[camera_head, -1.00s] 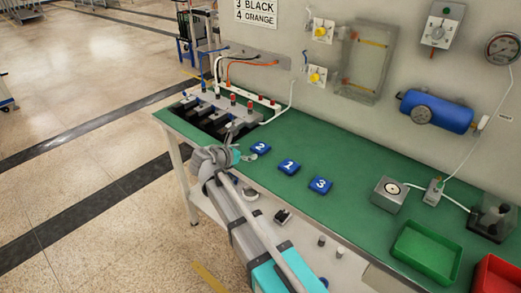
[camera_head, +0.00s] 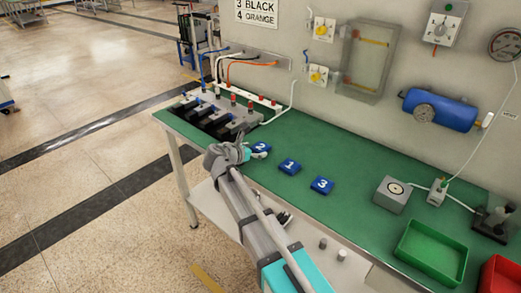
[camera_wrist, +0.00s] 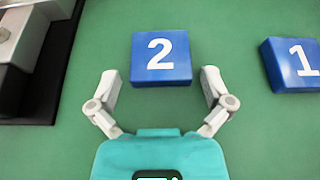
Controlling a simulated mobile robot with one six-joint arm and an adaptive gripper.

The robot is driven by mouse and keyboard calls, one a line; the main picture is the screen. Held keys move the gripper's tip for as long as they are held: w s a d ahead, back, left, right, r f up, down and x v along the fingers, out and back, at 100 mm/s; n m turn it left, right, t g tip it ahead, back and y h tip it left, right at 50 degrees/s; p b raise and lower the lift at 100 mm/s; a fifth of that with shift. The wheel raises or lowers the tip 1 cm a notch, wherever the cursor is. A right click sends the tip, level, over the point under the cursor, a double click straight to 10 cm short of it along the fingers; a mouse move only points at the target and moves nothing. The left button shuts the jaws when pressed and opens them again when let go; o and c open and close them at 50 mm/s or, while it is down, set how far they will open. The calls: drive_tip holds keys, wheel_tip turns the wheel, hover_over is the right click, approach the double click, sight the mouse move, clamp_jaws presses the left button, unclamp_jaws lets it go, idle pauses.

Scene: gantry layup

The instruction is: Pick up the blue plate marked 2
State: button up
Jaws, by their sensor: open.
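The blue plate marked 2 (camera_wrist: 161,59) lies on the green bench top, just ahead of my open fingers in the wrist view. In the head view the plate marked 2 (camera_head: 261,147) is partly hidden by my gripper. My gripper (camera_wrist: 160,88) is open and empty, with one finger to each side of the plate's near edge; I cannot tell how high it is. In the head view my gripper (camera_head: 249,154) is over the bench by that plate. The blue plate marked 1 (camera_wrist: 294,64) lies to the right, also seen in the head view (camera_head: 290,166).
The blue plate marked 3 (camera_head: 321,185) lies further right. A grey fixture with dark slots (camera_head: 222,113) stands left of the plates. A grey box with a dial (camera_head: 392,194), a green tray (camera_head: 432,252) and a red tray (camera_head: 500,275) are at the right. Bare bench (camera_head: 345,150) lies behind the plates.

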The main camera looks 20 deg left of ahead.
idle(0.4)
drive_tip(key=c, duration=1)
drive_tip(key=shift+o, duration=0.2)
drive_tip(key=shift+r, duration=0.1)
wheel_tip(320, 180, up, 3)
drive_tip(key=p, duration=0.2)
drive_tip(key=shift+f+p, duration=0.2)
drive_tip(key=shift+p, duration=0.2)
drive_tip(key=s+a+r+p, duration=0.2)
drive_tip(key=s+r+p, duration=0.8)
drive_tip(key=s, duration=0.4)
drive_tip(key=shift+w+r, duration=0.1)
